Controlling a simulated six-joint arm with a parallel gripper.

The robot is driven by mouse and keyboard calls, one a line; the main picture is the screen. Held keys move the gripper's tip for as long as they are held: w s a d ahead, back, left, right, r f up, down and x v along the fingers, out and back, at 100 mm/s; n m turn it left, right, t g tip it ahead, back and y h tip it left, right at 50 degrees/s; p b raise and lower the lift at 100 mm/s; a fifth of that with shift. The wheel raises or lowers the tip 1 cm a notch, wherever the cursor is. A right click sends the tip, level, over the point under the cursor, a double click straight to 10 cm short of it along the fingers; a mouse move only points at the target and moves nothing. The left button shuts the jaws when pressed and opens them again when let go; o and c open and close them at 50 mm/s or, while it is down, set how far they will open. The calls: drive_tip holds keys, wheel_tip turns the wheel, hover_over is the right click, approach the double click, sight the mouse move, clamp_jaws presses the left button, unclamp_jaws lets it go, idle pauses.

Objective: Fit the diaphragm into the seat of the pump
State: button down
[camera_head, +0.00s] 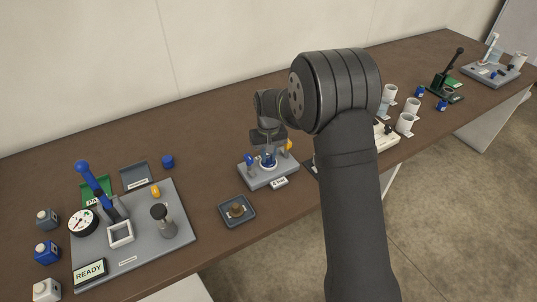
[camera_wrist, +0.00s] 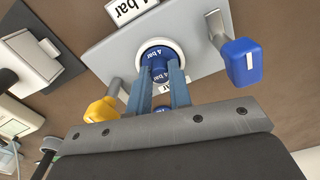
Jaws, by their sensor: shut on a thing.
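The pump (camera_head: 268,174) is a grey block with a "4 bar" label, a blue lever and a yellow lever; it also shows in the wrist view (camera_wrist: 200,62). The seat is a white ring (camera_wrist: 179,47) on the block. My gripper (camera_wrist: 160,78) points down over it, shut on a blue round piece (camera_wrist: 158,62) marked "4 bar", which I take for the diaphragm. The piece lies within the ring's outline in the wrist view. Whether it is fully down is hidden by the fingers. In the head view my gripper (camera_head: 267,146) is just above the pump.
The blue lever (camera_wrist: 241,60) and yellow lever (camera_wrist: 101,110) stand close on either side of my fingers. A dark tray (camera_head: 223,207) with a brown part is left of the pump. A grey station (camera_head: 150,250) with a gauge stands further left. White cups (camera_head: 405,122) are at the right.

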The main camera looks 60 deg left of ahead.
sight(269, 157)
drive_tip(key=shift+f, duration=0.2)
drive_tip(key=c, duration=1.3)
unclamp_jaws()
drive_tip(key=shift+r, duration=0.1)
wheel_tip(269, 157, up, 12)
drive_tip(key=shift+r, duration=0.15)
